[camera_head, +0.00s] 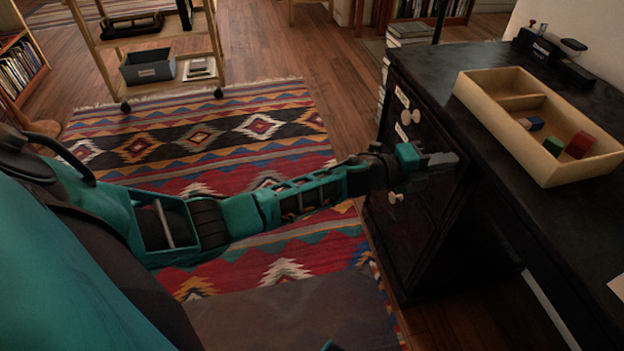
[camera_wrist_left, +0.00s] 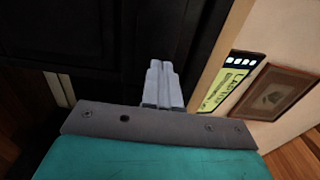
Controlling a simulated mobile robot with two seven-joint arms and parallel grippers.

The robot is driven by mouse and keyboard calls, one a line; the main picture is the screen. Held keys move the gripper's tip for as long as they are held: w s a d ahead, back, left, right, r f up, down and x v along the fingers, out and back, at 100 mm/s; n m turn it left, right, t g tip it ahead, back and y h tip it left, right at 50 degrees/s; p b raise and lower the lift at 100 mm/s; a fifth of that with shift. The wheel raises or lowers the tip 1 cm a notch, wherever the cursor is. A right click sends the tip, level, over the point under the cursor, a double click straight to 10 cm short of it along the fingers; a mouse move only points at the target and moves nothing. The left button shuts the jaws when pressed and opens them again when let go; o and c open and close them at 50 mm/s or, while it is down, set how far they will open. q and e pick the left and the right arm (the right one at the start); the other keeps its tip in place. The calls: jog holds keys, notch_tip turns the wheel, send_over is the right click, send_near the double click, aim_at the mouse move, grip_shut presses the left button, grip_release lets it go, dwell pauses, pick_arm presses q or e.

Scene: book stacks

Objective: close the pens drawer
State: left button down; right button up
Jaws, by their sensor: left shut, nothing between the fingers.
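The black desk pedestal (camera_head: 420,235) has a dark drawer front facing left in the head view, with pale labels (camera_head: 401,97) and round light knobs (camera_head: 410,117). A lower knob (camera_head: 396,197) shows just under my left wrist. The label writing is too small to read, so I cannot tell which drawer is the pens drawer. No drawer clearly stands out; my arm hides part of the front. My left gripper (camera_head: 440,160) is shut and empty at the pedestal's near side. In the left wrist view its closed fingers (camera_wrist_left: 163,85) point at dark panels; contact cannot be told.
A pale wooden tray (camera_head: 487,118) with small coloured blocks sits on the black desktop (camera_head: 440,65). A wheeled shelf cart (camera_head: 100,75) stands at the back left, holding a grey bin (camera_head: 148,68). A patterned rug (camera_head: 200,150) covers the floor left of the desk.

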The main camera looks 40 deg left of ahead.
aim_at(450, 175)
pick_arm(q)
jog(key=x, duration=0.3)
jog(key=shift+r, duration=0.25)
pick_arm(e)
jog(key=shift+w+a+r, duration=0.15)
jog(key=shift+w+r, duration=0.1)
jog(key=shift+w, duration=0.3)
